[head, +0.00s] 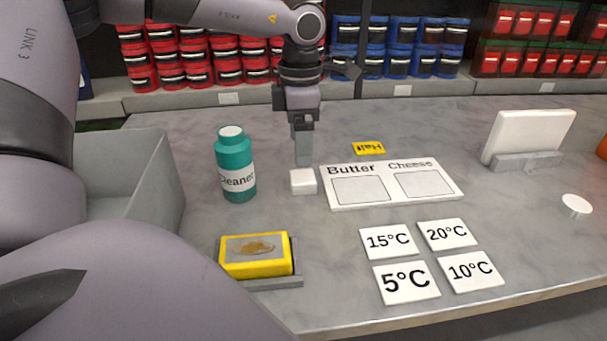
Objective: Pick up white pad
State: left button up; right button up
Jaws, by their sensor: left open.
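A small white block-shaped pad (303,182) lies on the grey table, left of the Butter/Cheese board. My left gripper (303,160) points straight down just above or behind the pad. Its fingertips end close to the pad's top edge, and I cannot tell whether they touch it. The left gripper is open, seen edge-on, with nothing visible between its fingers. My right gripper is not in view.
A teal cleaner bottle (235,164) stands left of the pad. The Butter/Cheese board (392,204) is close on the right. A yellow sponge (255,254) sits in a grey holder in front. Temperature cards (406,282), a white disc (576,205) and a grey bin (150,180) are around.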

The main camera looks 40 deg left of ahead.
aim_at(303, 176)
pick_arm(q)
jog(key=shift+d+f+p, duration=0.2)
jog(key=shift+f+p, duration=0.05)
jog(key=shift+f, duration=1.45)
jog(key=shift+d+f+p, duration=0.15)
jog(key=shift+f+p, duration=0.05)
jog(key=shift+f, duration=1.45)
jog(key=c, duration=1.1)
